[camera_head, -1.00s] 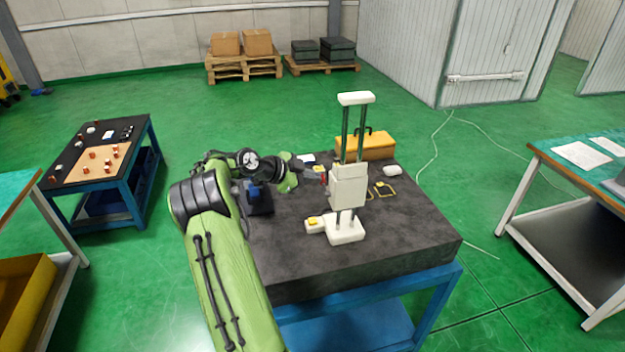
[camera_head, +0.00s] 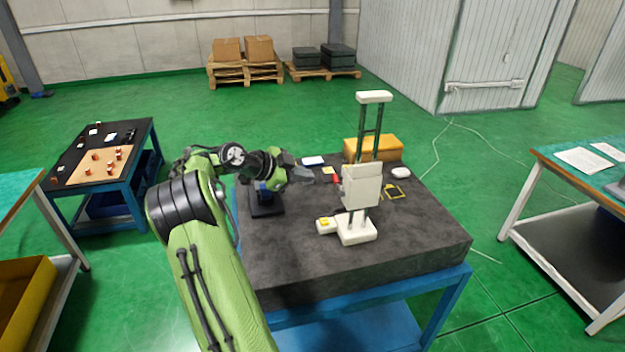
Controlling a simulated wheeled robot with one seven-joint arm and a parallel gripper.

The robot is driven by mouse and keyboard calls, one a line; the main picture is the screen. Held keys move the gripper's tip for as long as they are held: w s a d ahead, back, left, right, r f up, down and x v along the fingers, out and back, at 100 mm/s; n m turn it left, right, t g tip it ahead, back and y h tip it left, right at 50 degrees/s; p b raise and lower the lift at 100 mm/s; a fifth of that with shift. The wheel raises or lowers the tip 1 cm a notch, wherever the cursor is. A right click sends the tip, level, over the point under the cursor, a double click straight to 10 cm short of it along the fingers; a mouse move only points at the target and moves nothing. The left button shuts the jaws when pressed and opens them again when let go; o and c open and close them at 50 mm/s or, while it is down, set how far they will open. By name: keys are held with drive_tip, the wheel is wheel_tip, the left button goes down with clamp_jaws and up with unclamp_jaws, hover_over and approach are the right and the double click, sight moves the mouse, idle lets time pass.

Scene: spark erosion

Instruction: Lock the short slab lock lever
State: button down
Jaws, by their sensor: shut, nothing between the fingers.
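A white stand (camera_head: 357,229) with two dark upright rods and a white top bar (camera_head: 374,97) stands on the dark stone slab (camera_head: 300,270). A white block (camera_head: 361,187) sits partway up its rods. A small red part (camera_head: 336,179), possibly the lock lever, shows at the block's left edge; its position is too small to read. My gripper (camera_head: 307,175) is shut and empty, to the left of the red part and apart from it in the picture. A small white piece with a yellow top (camera_head: 325,224) sits at the left of the stand's foot.
A yellow box (camera_head: 385,149) stands behind the stand, with a white rounded item (camera_head: 400,173) and a yellow-edged frame (camera_head: 396,192) to the right. The slab's front is clear.

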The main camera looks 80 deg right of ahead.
drive_tip(key=v, duration=0.6)
drive_tip(key=shift+r+p, duration=0.35)
drive_tip(key=shift+r, duration=0.2)
drive_tip(key=shift+a, duration=0.15)
